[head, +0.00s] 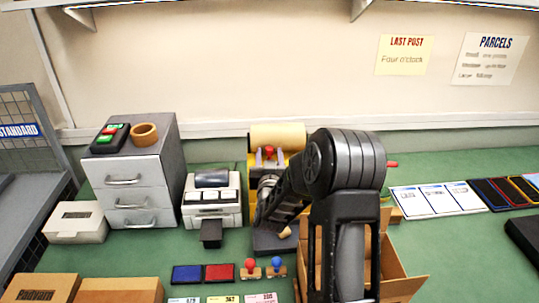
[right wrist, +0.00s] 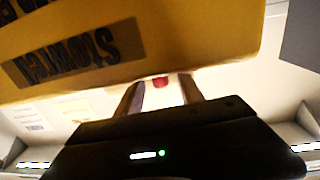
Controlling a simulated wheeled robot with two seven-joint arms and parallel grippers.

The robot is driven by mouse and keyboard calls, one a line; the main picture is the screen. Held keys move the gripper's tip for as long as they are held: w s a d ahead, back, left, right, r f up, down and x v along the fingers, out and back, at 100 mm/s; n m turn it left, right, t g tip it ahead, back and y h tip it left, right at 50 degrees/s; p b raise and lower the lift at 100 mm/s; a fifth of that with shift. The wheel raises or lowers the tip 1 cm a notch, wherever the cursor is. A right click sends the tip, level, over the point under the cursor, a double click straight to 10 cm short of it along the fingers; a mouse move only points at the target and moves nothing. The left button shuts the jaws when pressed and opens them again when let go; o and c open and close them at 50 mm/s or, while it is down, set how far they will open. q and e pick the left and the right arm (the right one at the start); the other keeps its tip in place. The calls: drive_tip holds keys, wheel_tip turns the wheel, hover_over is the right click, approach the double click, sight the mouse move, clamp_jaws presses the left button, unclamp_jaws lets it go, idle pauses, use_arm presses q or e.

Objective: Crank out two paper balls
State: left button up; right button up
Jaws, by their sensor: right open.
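A yellow dispenser (head: 296,160) with a roll of brown paper (head: 278,136) stands at the back middle. Its yellow body with dark upside-down lettering fills the top of the right wrist view (right wrist: 200,35). A red knob (head: 268,151) shows at its front; it also shows in the right wrist view (right wrist: 160,82). My right gripper (head: 269,156) is open, with a finger on each side of the knob; contact cannot be told. Its fingers also show in the right wrist view (right wrist: 158,92). My left gripper is out of view.
A cardboard box (head: 400,275) stands open behind my right arm. A white printer-like machine (head: 211,208) and grey drawers (head: 140,185) stand left of the dispenser. Stamps (head: 250,270) and ink pads (head: 187,274) lie in front.

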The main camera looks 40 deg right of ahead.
drive_tip(key=shift+c, duration=0.2)
clamp_jaws()
idle(0.3)
drive_tip(key=shift+w+d+f+m+g+h+b, duration=0.1)
drive_tip(key=shift+w+f+m+g+h+b, duration=0.05)
drive_tip(key=shift+m+g+h+b, duration=0.65)
drive_tip(key=shift+d+r+m+g+h+b, duration=0.1)
drive_tip(key=shift+d+m+g+h+b, duration=0.1)
drive_tip(key=shift+m+g+h, duration=0.25)
drive_tip(key=shift+d+r+m+g+h+b, duration=0.1)
drive_tip(key=shift+m+g+h+b, duration=0.1)
drive_tip(key=shift+m+g+h, duration=0.25)
drive_tip(key=shift+o, duration=0.2)
unclamp_jaws()
drive_tip(key=shift+n+y, duration=0.3)
drive_tip(key=shift+n, duration=0.1)
